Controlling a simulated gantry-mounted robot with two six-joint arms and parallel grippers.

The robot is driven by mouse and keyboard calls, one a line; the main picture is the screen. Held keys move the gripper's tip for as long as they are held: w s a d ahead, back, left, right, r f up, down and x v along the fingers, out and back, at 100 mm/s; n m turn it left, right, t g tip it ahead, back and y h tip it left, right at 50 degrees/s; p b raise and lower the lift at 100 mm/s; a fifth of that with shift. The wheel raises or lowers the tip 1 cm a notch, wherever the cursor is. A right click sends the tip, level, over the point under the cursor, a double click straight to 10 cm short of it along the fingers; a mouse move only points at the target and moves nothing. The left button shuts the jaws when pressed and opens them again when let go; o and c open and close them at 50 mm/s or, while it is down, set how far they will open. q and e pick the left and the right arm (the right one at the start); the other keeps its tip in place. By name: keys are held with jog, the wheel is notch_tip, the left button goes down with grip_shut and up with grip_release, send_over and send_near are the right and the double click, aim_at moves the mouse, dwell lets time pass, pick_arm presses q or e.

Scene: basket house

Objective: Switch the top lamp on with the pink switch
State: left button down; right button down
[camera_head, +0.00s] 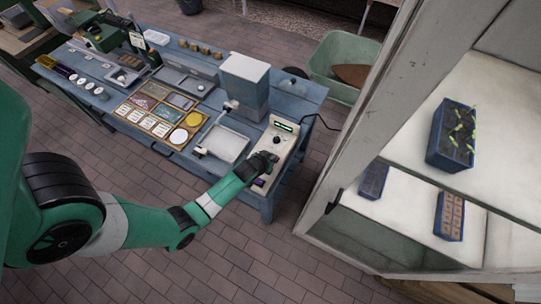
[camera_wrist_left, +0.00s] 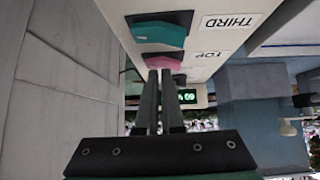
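The control box (camera_head: 284,146) stands at the right end of the blue table, with a lit green display and a dark knob. My left gripper (camera_head: 270,158) is over its front part. In the left wrist view, the pink switch (camera_wrist_left: 163,63) sits beside the label TOP. The left gripper's fingers (camera_wrist_left: 159,73) look closed together and empty, with their tips at the pink switch's edge. I cannot tell whether they touch it. A teal switch (camera_wrist_left: 160,32) sits beside the label THIRD. The top lamp itself is not visible. My right gripper is not in view.
A white shelf cabinet (camera_head: 362,130) with a blue planter (camera_head: 452,136) on its upper shelf stands at the right. The blue table (camera_head: 309,93) carries trays, cards and a scale-like device. A green tub (camera_head: 345,52) is behind it. Brick floor lies open in front.

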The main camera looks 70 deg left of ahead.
pick_arm(q)
jog(key=r+p, duration=0.4)
jog(key=shift+w+d+r, duration=0.15)
jog(key=shift+d+r, duration=0.1)
jog(key=d+p+v, duration=0.1)
jog(key=p+v, duration=0.1)
jog(key=v, duration=0.7)
jog(key=shift+w+d, duration=0.1)
